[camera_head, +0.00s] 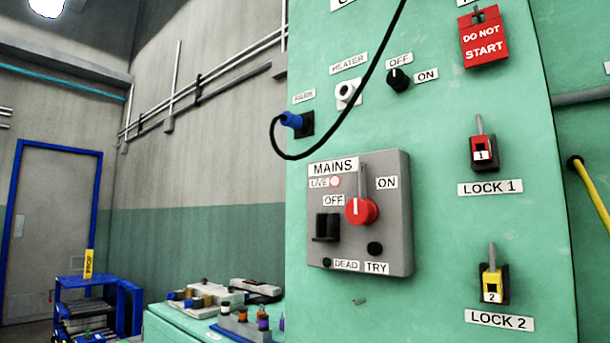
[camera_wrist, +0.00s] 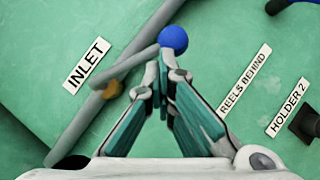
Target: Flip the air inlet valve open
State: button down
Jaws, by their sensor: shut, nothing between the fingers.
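In the wrist view my gripper (camera_wrist: 164,68) is shut and empty. Its fingertips are right by a blue ball knob (camera_wrist: 173,39); I cannot tell whether they touch it. A grey lever-like bar (camera_wrist: 105,71) slants across a grey pipe (camera_wrist: 80,132) and seems to end at the blue knob. The white INLET label (camera_wrist: 87,65) is on the green panel left of the pipe. The head view shows neither my gripper nor this valve.
The wrist view also shows labels REELS BEHIND (camera_wrist: 245,81) and HOLDER 2 (camera_wrist: 288,106) to the right. In the head view a green cabinet carries a MAINS box (camera_head: 398,238) and two locks, and a black cable (camera_head: 340,125) hangs in front. A low bench (camera_head: 172,325) stands left.

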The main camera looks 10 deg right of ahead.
jog(key=shift+s+d+r+n+t+b, duration=0.2)
jog(key=shift+s+d+r+n+b, duration=0.2)
jog(key=shift+b, duration=0.45)
jog(key=shift+s+d+r+n+t+b, duration=0.2)
jog(key=shift+r+n+b, duration=0.25)
jog(key=shift+b, duration=0.4)
jog(key=shift+s+r, duration=0.1)
